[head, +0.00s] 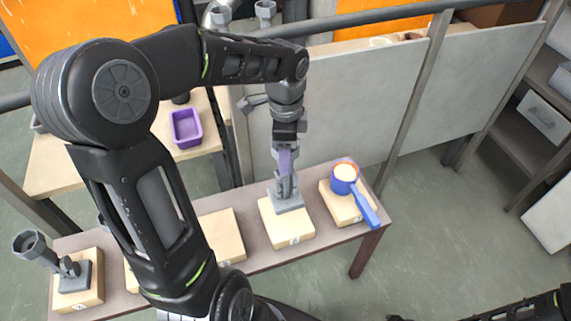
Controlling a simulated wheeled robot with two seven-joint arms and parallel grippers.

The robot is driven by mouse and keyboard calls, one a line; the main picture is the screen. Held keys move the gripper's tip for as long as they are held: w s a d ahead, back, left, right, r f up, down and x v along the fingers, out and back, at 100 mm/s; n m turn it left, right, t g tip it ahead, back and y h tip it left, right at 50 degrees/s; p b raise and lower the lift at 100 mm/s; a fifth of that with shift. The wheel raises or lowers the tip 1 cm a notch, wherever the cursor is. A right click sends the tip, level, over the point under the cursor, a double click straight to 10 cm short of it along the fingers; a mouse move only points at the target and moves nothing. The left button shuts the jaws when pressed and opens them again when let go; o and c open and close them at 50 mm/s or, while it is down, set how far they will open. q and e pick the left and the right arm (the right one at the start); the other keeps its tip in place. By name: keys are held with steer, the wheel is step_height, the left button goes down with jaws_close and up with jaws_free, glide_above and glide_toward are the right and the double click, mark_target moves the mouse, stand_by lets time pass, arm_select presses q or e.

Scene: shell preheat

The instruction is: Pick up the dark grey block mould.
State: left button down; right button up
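A dark grey block-shaped piece (75,277) with an upright fitting sits on a wooden block at the far left of the table; it looks like the dark grey block mould. A lighter grey piece (289,203) with a flat base sits on another wooden block near the table's middle right. My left gripper (286,183) points down right above this lighter piece, at its upright part. Whether its fingers touch or hold that part is too small to tell. Only part of my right arm shows at the bottom right, and its gripper is not clearly seen.
A blue ladle (362,203) with pale contents rests on a wooden block (338,206) at the right, its handle over the table edge. An empty wooden block (222,235) lies left of my gripper. A purple tray (186,128) sits on the table behind. Pale panels stand behind.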

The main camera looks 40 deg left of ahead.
arm_select(q)
steer(key=shift+r, duration=0.95)
steer(key=shift+r, duration=0.1)
